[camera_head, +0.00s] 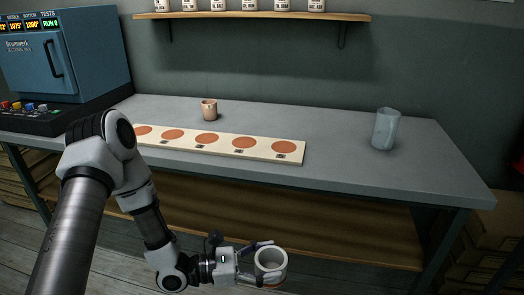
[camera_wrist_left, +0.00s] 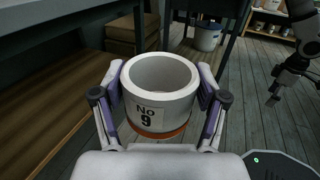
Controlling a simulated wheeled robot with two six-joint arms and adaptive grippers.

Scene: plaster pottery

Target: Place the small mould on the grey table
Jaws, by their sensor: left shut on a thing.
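The small mould (camera_wrist_left: 146,117) is a white, thick-walled hollow cylinder marked "No 9" with an orange band at its base. My left gripper (camera_wrist_left: 160,88) is shut on it, one finger on each side, and holds it upright. In the head view the mould (camera_head: 271,258) is at the bottom, low in front of the table and apart from it. The grey table (camera_head: 345,172) spans the middle of the head view. Part of my right arm shows at the right edge of the left wrist view; its gripper is too small and dark to read.
A cream board (camera_head: 225,142) with several terracotta discs lies along the table's front left. A small tan cup (camera_head: 209,110) stands behind it. A grey-blue jar (camera_head: 385,129) stands at the right. A blue kiln (camera_head: 65,55) is at far left. The tabletop between board and jar is clear.

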